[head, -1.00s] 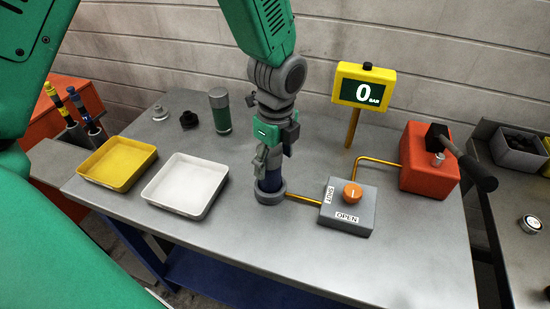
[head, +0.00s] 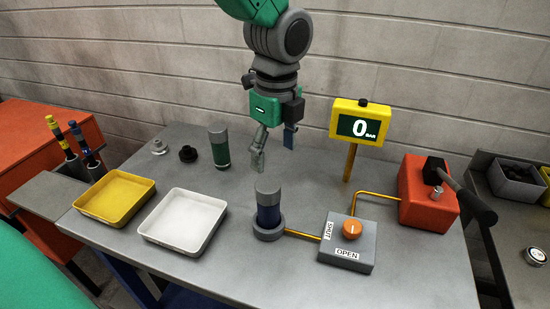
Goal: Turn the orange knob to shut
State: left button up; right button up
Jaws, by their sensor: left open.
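The orange knob (head: 352,229) sits on top of a grey valve block (head: 345,255) at the front right of the bench. A SHUT label (head: 329,230) is on the block's left side and an OPEN label (head: 346,253) at its front. The knob's small white mark appears to run toward the OPEN side. My left gripper (head: 275,152) is open and empty, hanging above the bench behind and left of the block, apart from the knob. My right gripper is out of view.
A yellow gauge (head: 357,122) reading 0 BAR stands behind the block. A red pump box (head: 427,194) with a black-handled lever is to the right. Yellow tray (head: 116,222), white tray (head: 184,246) and a green cylinder (head: 219,147) are left. The bench front right is clear.

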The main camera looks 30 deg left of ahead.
aim_at(352, 229)
jog(key=k, duration=1)
